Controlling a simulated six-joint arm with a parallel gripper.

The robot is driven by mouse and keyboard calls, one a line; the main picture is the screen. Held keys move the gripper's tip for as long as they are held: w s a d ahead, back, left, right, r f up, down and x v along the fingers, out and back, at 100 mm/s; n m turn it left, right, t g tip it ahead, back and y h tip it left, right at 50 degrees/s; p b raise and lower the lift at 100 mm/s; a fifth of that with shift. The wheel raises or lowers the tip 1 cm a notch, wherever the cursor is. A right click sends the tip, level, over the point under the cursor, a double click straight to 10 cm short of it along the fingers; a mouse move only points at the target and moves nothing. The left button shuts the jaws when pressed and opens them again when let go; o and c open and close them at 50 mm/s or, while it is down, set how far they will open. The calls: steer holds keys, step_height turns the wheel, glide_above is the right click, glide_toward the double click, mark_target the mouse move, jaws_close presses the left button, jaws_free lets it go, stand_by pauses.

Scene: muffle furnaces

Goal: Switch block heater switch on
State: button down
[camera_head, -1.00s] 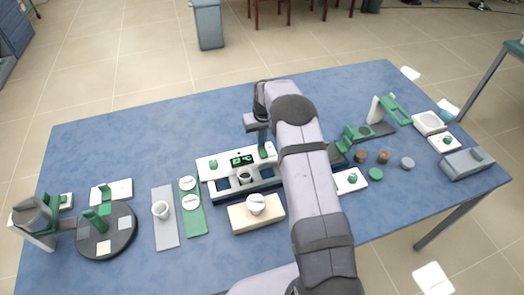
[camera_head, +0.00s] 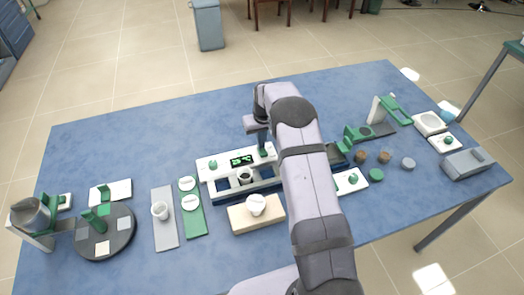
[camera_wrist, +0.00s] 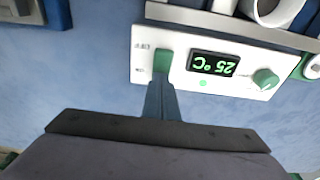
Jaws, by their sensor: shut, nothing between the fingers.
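The block heater (camera_head: 226,161) stands mid-table with a white front panel, and it shows upside down in the wrist view (camera_wrist: 236,86). Its green display (camera_wrist: 213,64) reads 25 °C. A green knob (camera_wrist: 265,79) is at one end of the panel and the green switch (camera_wrist: 163,60) at the other. A small green spot (camera_wrist: 203,83) is beside the display. My gripper (camera_wrist: 160,84) is shut and empty, its fingertips at the switch. Contact is unclear. In the head view my gripper (camera_head: 262,143) is over the switch end, partly hiding it.
A beige block (camera_head: 240,219) with a white-topped piece stands in front of the heater. A green strip (camera_head: 192,220) with white discs and a grey strip (camera_head: 164,238) with a cup lie left. Several jars and green-topped devices stand right. The table behind is clear.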

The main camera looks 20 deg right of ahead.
step_height(320, 180, up, 7)
steer(key=p, duration=0.4)
stand_by(0.4)
steer(key=shift+f, duration=0.1)
steer(key=shift+s, duration=0.1)
steer(key=s+a+r, duration=0.2)
steer(key=s+r, duration=0.2)
steer(key=s, duration=0.3)
steer(key=s+a+r, duration=0.3)
steer(key=s+r, duration=0.2)
steer(key=s, duration=0.2)
steer(key=s+a+g, duration=0.1)
steer(key=s+a, duration=0.1)
steer(key=s, duration=1.9)
steer(key=shift+s+a+r+g, duration=0.25)
steer(key=shift+s+a+g, duration=0.05)
steer(key=shift+s+g, duration=0.1)
